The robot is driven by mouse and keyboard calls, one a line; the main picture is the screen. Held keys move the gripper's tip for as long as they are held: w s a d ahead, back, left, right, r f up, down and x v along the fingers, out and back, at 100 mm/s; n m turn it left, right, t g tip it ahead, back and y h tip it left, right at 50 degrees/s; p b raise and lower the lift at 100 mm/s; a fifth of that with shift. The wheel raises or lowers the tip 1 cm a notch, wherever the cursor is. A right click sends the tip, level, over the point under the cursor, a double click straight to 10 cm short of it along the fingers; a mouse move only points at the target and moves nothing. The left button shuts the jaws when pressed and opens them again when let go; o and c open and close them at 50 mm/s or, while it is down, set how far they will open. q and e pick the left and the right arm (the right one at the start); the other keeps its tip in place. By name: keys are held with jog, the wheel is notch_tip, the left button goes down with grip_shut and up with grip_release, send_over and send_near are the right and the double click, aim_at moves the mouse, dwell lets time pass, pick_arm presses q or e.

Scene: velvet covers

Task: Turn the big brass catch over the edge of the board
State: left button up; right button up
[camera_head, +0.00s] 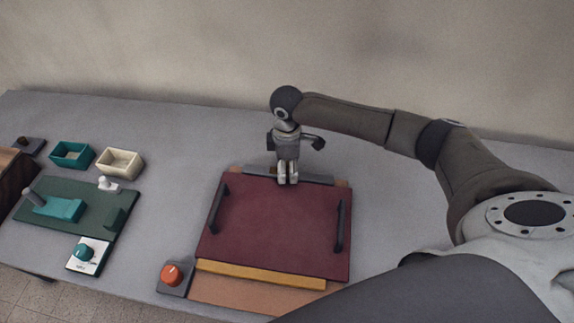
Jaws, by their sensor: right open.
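The dark red velvet-covered board (275,225) lies on a brown base, with a black handle on its left (218,207) and another on its right (341,226). My right gripper (288,181) points down at the middle of the board's far edge; its jaws are open, with only a narrow gap between the fingers. I cannot make out a brass catch clearly; one at the far edge may be hidden by the gripper. I cannot tell whether the fingers touch anything. My left gripper is not in view.
A dark grey bar (318,180) runs along the board's far edge, and a yellow strip (262,275) along its near edge. An orange knob (171,274) stands at the front left. A green panel (85,222), a teal box (72,154) and a cream box (120,163) are further left.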

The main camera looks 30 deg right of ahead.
jog(key=c, duration=1)
jog(key=shift+r+n+p, duration=0.25)
jog(key=shift+n+p, duration=1.15)
jog(key=shift+p, duration=0.05)
jog(key=n+p, duration=0.2)
jog(key=n, duration=0.1)
jog(key=n+p, duration=0.1)
jog(key=n, duration=0.2)
jog(key=shift+f, duration=0.15)
jog(key=n+p, duration=0.1)
jog(key=n, duration=0.5)
jog(key=shift+s+f, duration=0.1)
pick_arm(q)
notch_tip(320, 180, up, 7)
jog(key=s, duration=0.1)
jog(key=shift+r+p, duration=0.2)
jog(key=shift+p, duration=0.1)
pick_arm(e)
jog(key=shift+n, duration=1.5)
